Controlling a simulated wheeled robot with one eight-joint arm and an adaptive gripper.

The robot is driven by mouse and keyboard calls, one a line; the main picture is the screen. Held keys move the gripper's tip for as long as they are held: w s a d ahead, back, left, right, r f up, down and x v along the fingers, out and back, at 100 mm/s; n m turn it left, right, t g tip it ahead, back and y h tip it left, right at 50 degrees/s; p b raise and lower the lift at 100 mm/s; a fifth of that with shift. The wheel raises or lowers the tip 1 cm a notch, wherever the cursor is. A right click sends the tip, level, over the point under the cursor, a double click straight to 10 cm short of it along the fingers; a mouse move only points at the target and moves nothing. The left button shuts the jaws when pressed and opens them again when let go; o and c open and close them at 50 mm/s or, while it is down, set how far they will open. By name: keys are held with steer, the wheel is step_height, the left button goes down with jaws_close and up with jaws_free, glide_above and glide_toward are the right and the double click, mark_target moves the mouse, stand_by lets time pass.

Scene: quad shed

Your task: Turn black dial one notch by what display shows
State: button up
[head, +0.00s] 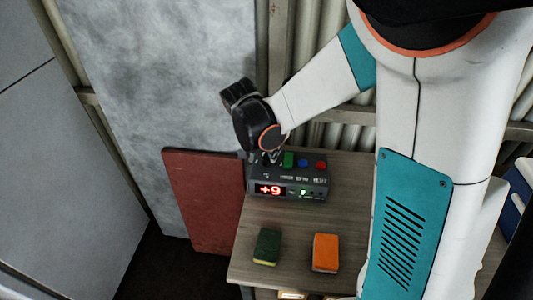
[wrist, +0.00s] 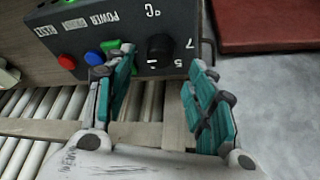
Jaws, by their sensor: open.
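A dark control box (head: 262,175) stands on the wooden table, and its display (head: 270,190) shows +9 in red. A smaller green readout (head: 303,192) sits to its right, too small to read surely. In the wrist view the black dial (wrist: 159,50) stands on the panel by the marks 7, 5 and °C, with a pale pointer mark on it. My gripper (wrist: 160,65) is open, with one finger on each side of the dial; I cannot tell if either touches it. In the head view my gripper (head: 268,157) hides the dial at the box's left.
Beside the dial are a green button (head: 289,160), a blue button (head: 303,163) and a red button (head: 321,165). A green sponge (head: 267,246) and an orange block (head: 325,252) lie on the table (head: 295,225). A red board (head: 205,205) leans at the left.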

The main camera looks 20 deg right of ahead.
steer(key=v, duration=0.7)
stand_by(0.3)
steer(key=s+d+r+n+t+y, duration=0.1)
steer(key=s+r+n+t, duration=0.1)
steer(key=s+n, duration=0.3)
steer(key=s+r+n+t+y, duration=0.2)
steer(key=s+r+n, duration=0.2)
steer(key=s, duration=1)
steer(key=shift+d+r+n, duration=0.2)
steer(key=shift+d+n, duration=0.2)
steer(key=shift+n, duration=0.1)
steer(key=shift+s, duration=0.1)
